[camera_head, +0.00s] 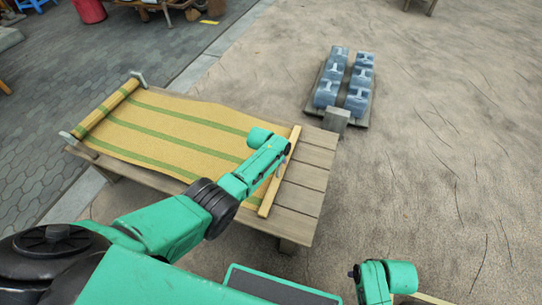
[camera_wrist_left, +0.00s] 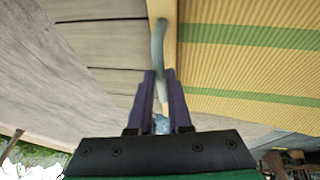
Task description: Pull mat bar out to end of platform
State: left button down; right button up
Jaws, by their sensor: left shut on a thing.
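The yellow mat (camera_head: 180,125) with green stripes lies unrolled from a roll at the left over the wooden platform (camera_head: 303,180). A pale wooden mat bar (camera_head: 265,206) runs along its right end; it also shows in the left wrist view (camera_wrist_left: 162,10). Bare planks lie between the bar and the platform's right end. My left gripper (camera_head: 284,164) is at the middle of the bar. In the left wrist view its fingers (camera_wrist_left: 160,78) are shut on the bar's curved grey handle (camera_wrist_left: 157,45). My right gripper (camera_head: 385,282) is low at the right, away from the mat; its jaws are unclear.
A low pallet (camera_head: 311,100) with several grey-blue blocks (camera_head: 359,77) stands beyond the platform. A pale stick (camera_head: 432,299) shows beside my right gripper at the bottom edge. Two brackets flank the roll, one at the back (camera_head: 138,79). The ground at the right is clear.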

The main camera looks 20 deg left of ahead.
pick_arm(q)
jog(key=shift+s+d, duration=0.2)
jog(key=shift+d, duration=1.05)
pick_arm(e)
jog(key=shift+d, duration=0.4)
pick_arm(q)
jog(key=c, duration=0.8)
grip_release()
jog(key=shift+d, duration=0.1)
jog(key=shift+c, duration=0.2)
pick_arm(e)
jog(key=shift+f, duration=0.1)
pick_arm(q)
jog(key=shift+r, duration=0.1)
jog(key=p+v, duration=0.2)
jog(key=shift+r+p, duration=0.15)
jog(key=shift+p, duration=0.2)
jog(key=p+v, duration=0.8)
jog(key=v, duration=0.4)
pick_arm(e)
jog(key=s+d+f, duration=0.2)
jog(key=s+f, duration=0.3)
jog(key=s, duration=0.3)
jog(key=s+d+f, duration=0.3)
jog(key=s+f, duration=0.1)
jog(key=s, duration=0.4)
jog(key=shift+s+f+h, duration=0.2)
jog(key=shift+f+h, duration=0.1)
jog(key=shift+f, duration=0.05)
